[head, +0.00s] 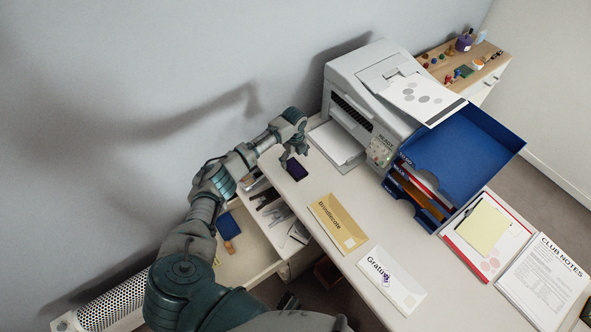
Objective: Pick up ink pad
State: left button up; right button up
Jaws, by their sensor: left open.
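A small dark purple block that looks like the ink pad (297,170) lies on the white desk, near its left edge and in front of the printer. My left gripper (294,156) is open just above and beside it, with its fingers pointing down. The fingers are small in the picture, and I cannot tell whether they touch the pad. My right gripper is not in view.
A printer (345,85) and blue trays (465,150) stand behind and right. Two envelopes (338,223) (391,281), a clipboard (488,235) and a notes sheet (545,283) lie on the desk. Open drawers (245,262) are below left. The desk between pad and envelopes is clear.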

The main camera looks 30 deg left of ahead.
aim_at(295, 168)
pick_arm(q)
notch_tip(295, 168, down, 6)
jog(key=shift+d+r+b, duration=0.1)
jog(key=shift+r+b, duration=0.15)
jog(key=shift+b, duration=0.15)
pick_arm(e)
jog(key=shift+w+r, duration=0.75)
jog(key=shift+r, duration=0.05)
pick_arm(q)
jog(key=shift+r, duration=0.1)
jog(key=c, duration=1.3)
